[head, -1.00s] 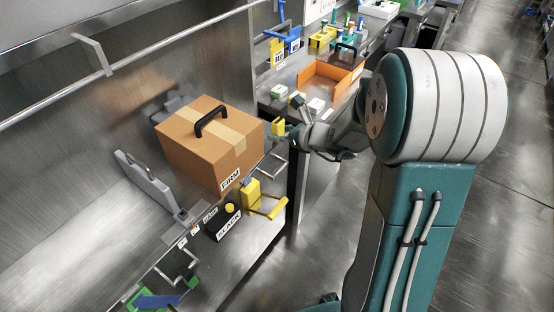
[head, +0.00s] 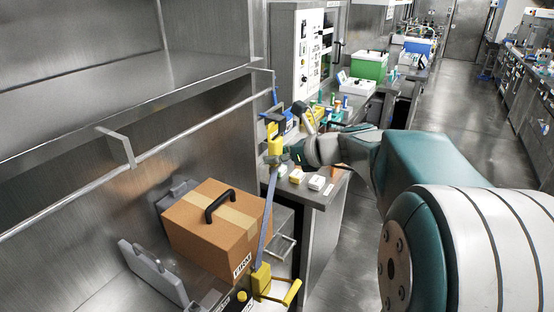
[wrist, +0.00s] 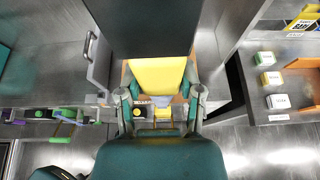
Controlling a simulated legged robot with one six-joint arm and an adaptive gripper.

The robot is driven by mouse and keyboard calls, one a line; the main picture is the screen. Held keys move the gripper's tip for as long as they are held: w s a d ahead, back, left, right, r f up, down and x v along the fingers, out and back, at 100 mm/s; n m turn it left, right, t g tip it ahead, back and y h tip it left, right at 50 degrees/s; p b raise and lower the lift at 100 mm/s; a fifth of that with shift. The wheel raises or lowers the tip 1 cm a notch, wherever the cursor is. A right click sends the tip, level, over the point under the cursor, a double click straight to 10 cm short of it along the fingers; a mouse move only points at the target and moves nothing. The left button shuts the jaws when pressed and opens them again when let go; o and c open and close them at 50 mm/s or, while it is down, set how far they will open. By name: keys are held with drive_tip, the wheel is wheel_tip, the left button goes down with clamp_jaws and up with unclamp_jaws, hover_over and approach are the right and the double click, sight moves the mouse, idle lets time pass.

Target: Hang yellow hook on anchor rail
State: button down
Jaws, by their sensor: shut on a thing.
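The yellow hook (head: 273,134) is upright in my gripper (head: 276,157), which is shut on its lower part. A grey-blue strap (head: 266,220) runs taut from it down to a yellow ratchet body (head: 261,278) at the bench edge. In the wrist view, the yellow hook (wrist: 158,76) sits between both fingers of my gripper (wrist: 160,98). The anchor rail (head: 190,146) is a long metal bar under the shelf. The hook is below its far right end in the picture and looks apart from it; the depth between them is unclear.
A brown box (head: 212,226) with a black handle stands on the bench behind the strap. A bracket (head: 118,146) holds the rail. A side bench (head: 325,200) with small boxes (head: 316,182) lies beyond my gripper. The aisle floor (head: 440,130) at right is clear.

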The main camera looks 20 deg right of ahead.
drive_tip(key=w+a+f, duration=0.1)
drive_tip(key=w+a, duration=0.9)
drive_tip(key=w, duration=0.1)
drive_tip(key=shift+w, duration=0.3)
idle(1.0)
drive_tip(key=shift+c, duration=0.8)
unclamp_jaws()
